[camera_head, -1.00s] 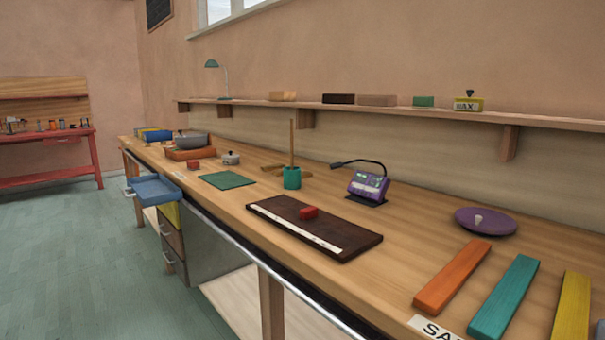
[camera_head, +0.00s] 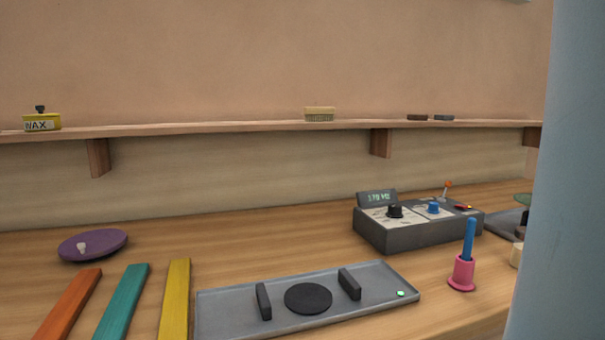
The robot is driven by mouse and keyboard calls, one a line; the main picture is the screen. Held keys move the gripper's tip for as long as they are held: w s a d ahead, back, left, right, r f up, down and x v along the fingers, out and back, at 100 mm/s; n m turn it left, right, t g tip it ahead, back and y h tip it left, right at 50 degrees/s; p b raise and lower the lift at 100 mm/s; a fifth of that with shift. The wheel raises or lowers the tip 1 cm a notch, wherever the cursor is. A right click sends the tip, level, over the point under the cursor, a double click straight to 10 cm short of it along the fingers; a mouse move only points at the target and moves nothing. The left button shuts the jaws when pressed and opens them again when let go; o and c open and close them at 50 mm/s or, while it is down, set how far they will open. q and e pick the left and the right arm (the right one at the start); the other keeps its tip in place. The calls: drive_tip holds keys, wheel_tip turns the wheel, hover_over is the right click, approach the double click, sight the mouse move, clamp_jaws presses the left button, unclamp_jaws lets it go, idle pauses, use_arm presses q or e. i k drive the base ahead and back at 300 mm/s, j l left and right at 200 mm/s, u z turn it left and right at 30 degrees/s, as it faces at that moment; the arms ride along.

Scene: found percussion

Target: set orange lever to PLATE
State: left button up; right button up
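The orange lever (camera_head: 447,188) stands up from the back right of a dark grey control box (camera_head: 400,236) on the workbench. Its tip is orange on a thin metal stem. The box also has a black knob (camera_head: 395,211), a blue knob (camera_head: 433,208) and a small green-lit display (camera_head: 377,198). Any marking beside the lever is too small to read, so its setting cannot be told. Neither of my grippers shows in the head view.
A grey tray (camera_head: 225,312) with a black disc and two upright black blocks lies in front of the box. A pink holder (camera_head: 462,273) with a blue stick stands right of it. Coloured bars and a purple disc (camera_head: 92,245) lie left. A blue-grey column (camera_head: 570,180) blocks the right side.

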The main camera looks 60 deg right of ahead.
sight(448, 183)
drive_tip(key=z, duration=2.55)
drive_tip(key=i+l+z, duration=0.15)
drive_tip(key=i+l, duration=0.15)
drive_tip(key=l, duration=0.2)
drive_tip(key=i+l, duration=0.15)
drive_tip(key=l, duration=0.2)
drive_tip(key=i+l+u, duration=0.1)
drive_tip(key=l, duration=0.25)
drive_tip(key=i+l, duration=0.15)
drive_tip(key=l, duration=0.2)
drive_tip(key=i+l, duration=0.15)
drive_tip(key=l, duration=0.2)
drive_tip(key=i+l+u, duration=0.1)
drive_tip(key=l, duration=0.25)
drive_tip(key=i+l, duration=0.15)
drive_tip(key=l, duration=0.25)
